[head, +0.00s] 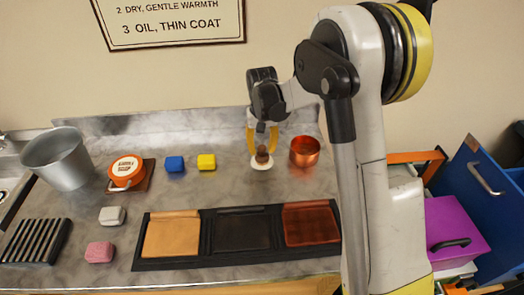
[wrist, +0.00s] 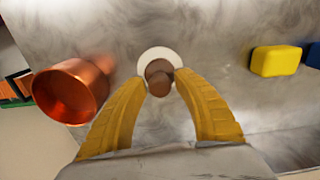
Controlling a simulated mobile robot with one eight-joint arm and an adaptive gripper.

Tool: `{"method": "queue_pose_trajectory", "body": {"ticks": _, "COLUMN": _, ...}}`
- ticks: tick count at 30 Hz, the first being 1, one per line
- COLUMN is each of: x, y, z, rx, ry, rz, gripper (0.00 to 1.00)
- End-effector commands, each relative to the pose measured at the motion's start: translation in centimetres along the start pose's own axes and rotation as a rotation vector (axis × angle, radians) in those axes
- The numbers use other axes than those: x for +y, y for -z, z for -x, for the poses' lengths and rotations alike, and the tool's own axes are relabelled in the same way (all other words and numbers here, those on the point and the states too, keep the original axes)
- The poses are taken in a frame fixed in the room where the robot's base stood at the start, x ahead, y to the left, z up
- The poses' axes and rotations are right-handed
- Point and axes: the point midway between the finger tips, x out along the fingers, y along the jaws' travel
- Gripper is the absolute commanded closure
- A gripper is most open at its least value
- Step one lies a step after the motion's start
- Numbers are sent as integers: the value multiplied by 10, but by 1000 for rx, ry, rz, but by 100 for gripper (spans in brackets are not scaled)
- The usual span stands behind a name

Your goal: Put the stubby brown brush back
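The stubby brown brush (head: 262,154) stands on a small round white dish (head: 255,163) at the back of the counter. In the wrist view the brush (wrist: 158,78) is seen nearly end-on, over the white dish (wrist: 158,53). My gripper (head: 261,143) points down over the brush. In the wrist view my gripper's yellow fingertips (wrist: 159,82) are apart, one on each side of the brush's upper end. I see no clear contact between the fingers and the brush.
A copper cup (head: 305,151) stands close to the right of the dish. A black tray (head: 240,258) with three coloured panels lies in front.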

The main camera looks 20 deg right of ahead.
Motion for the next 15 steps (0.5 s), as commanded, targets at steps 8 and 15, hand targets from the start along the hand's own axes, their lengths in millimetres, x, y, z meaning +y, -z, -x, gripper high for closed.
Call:
{"method": "queue_pose_trajectory", "body": {"ticks": 8, "x": 0, "y": 0, "z": 68, "rx": 0, "ry": 0, "rz": 0, "gripper": 65}}
{"method": "queue_pose_trajectory", "body": {"ticks": 15, "x": 0, "y": 0, "z": 102, "rx": 0, "ry": 0, "rz": 0, "gripper": 65}}
